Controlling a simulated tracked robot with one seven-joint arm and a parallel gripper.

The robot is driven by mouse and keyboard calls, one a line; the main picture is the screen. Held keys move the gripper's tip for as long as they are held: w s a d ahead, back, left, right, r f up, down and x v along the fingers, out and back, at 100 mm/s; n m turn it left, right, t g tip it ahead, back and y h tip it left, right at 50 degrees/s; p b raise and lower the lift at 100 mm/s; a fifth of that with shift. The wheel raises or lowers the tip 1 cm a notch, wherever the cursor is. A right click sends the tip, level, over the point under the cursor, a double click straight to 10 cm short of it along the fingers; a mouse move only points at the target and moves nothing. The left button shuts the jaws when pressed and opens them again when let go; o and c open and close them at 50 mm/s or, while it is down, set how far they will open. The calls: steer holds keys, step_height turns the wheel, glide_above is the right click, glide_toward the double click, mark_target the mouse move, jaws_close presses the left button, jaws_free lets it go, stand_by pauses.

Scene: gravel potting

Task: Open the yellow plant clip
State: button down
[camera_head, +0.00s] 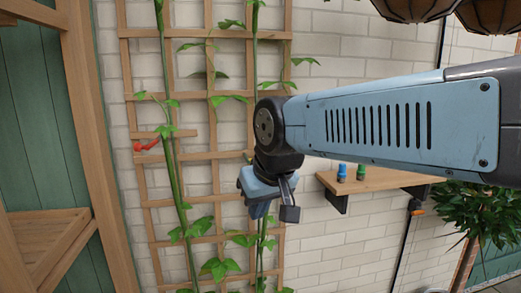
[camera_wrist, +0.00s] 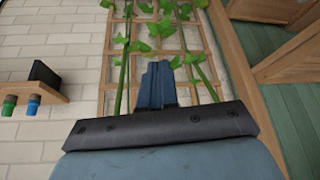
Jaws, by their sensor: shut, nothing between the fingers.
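I cannot make out a yellow plant clip in either view; my arm and gripper cover part of the trellis. My gripper (camera_head: 258,208) hangs in front of the right stem, lower and to the right of the red clip. In the wrist view its fingers (camera_wrist: 158,84) are shut together with nothing between them, with the trellis and stems behind.
A wooden shelf (camera_head: 375,180) on the right wall holds a blue item (camera_head: 342,171) and a green item (camera_head: 361,172). Hanging baskets (camera_head: 415,8) are at the top right. A leafy plant (camera_head: 470,208) stands at lower right. A green door (camera_head: 32,115) is at left.

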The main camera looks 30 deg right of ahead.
steer(key=w+d+r+m+g+h, duration=0.1)
steer(key=w+d+r, duration=0.2)
steer(key=w+r, duration=0.3)
steer(key=w+d+r+m, duration=0.2)
steer(key=w+d+r, duration=0.15)
steer(key=w, duration=0.35)
steer(key=w+d+r+m+g, duration=0.1)
steer(key=w+d+r+m, duration=0.1)
steer(key=w+d, duration=1.1)
steer(key=shift+r+h, duration=0.4)
steer(key=shift+r, duration=0.1)
step_height(320, 180, down, 10)
steer(key=shift+s+a, duration=0.15)
steer(key=shift+s, duration=0.15)
steer(key=shift+f, duration=0.1)
